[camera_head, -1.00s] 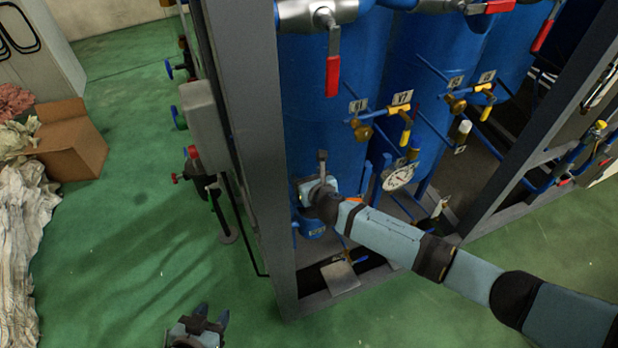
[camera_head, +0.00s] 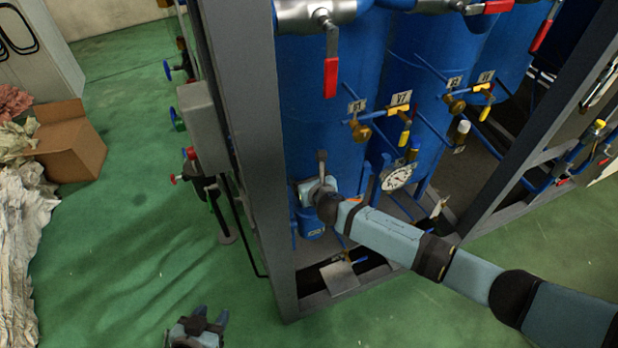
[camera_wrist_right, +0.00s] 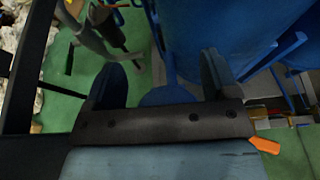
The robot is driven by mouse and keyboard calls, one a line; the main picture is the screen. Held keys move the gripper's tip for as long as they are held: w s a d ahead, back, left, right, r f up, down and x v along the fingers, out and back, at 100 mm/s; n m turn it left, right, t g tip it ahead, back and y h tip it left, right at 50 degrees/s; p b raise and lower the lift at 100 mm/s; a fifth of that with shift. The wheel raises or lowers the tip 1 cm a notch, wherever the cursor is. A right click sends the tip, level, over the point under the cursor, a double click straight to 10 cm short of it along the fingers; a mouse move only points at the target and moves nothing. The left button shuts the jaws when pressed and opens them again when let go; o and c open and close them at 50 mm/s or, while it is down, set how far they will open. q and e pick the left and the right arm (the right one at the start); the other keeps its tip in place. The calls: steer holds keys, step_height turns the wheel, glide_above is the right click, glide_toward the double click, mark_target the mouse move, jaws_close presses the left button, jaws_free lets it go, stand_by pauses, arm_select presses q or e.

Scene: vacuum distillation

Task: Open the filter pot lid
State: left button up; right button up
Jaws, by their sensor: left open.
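In the right wrist view the two dark fingers of that gripper (camera_wrist_right: 162,82) are spread apart. A rounded blue surface (camera_wrist_right: 166,96) shows between them; I cannot tell whether they touch it. My left gripper (camera_head: 213,313) is open and empty over the green floor at the bottom of the head view.
A grey frame post (camera_head: 252,160) stands just left of the pot. Large blue tanks (camera_head: 335,125) rise behind, with a red-handled valve (camera_head: 331,77), yellow-handled valves (camera_head: 404,128) and a gauge (camera_head: 397,178).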

steer(key=v, duration=1.4)
steer(key=shift+w, duration=0.1)
